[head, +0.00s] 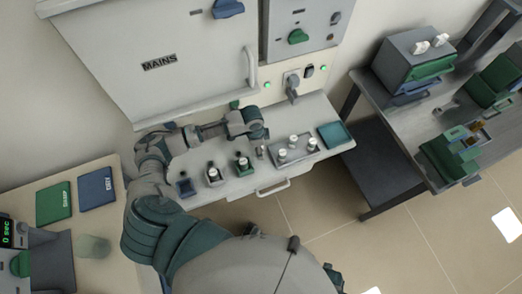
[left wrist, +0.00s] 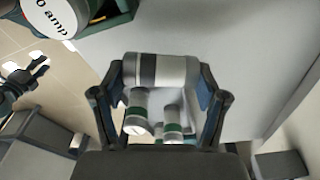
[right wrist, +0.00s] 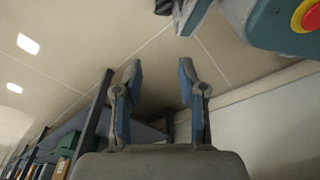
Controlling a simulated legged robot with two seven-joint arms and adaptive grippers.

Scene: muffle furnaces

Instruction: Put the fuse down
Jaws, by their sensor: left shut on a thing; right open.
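My left gripper (head: 259,130) is above the back of the white shelf below the MAINS panel. In the left wrist view, the gripper (left wrist: 160,85) is shut on a pale cylindrical fuse (left wrist: 178,70) with a dark band, lying across between its fingers. Two smaller green-banded cylinders (left wrist: 137,115) show below it; I cannot tell whether they touch it. In the head view the held fuse is not clear. My right gripper (right wrist: 160,80) is open and empty in the right wrist view, away from the shelf.
A drawer handle (head: 273,187) projects in front.

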